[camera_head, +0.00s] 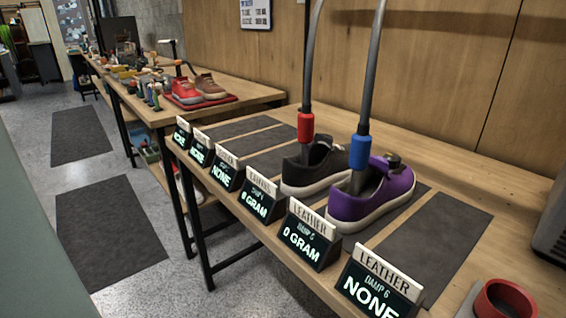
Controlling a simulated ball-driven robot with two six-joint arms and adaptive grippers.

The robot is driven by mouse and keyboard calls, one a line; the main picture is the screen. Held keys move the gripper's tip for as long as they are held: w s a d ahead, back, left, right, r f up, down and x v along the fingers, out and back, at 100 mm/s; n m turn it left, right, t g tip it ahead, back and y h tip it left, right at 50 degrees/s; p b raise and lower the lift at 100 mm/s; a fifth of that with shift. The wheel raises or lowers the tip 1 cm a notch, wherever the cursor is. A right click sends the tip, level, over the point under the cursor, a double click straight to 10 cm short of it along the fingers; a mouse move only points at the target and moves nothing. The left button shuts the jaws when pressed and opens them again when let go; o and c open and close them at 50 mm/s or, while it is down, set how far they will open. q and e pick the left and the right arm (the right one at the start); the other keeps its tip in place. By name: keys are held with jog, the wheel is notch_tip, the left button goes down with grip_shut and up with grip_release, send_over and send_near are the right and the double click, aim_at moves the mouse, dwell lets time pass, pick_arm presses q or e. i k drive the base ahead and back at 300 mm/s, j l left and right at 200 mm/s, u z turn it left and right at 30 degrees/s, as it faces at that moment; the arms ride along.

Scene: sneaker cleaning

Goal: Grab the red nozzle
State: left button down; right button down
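The red nozzle (305,127) hangs at the end of a grey hose or pipe that comes down from above. Its lower tip goes down into the opening of a black sneaker (300,178) with a pale sole. A blue nozzle (360,152) on a similar grey hose stands to its right, with its tip in a purple sneaker (385,193). Neither of my grippers is in view.
Both sneakers stand on a wooden table (470,160) with dark mats. Several small display signs (310,238) line its front edge. A red round container (503,299) is at the near right. Another table behind holds red and brown shoes (209,87).

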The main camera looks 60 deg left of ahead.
aim_at(306, 118)
jog(key=u, duration=1.6)
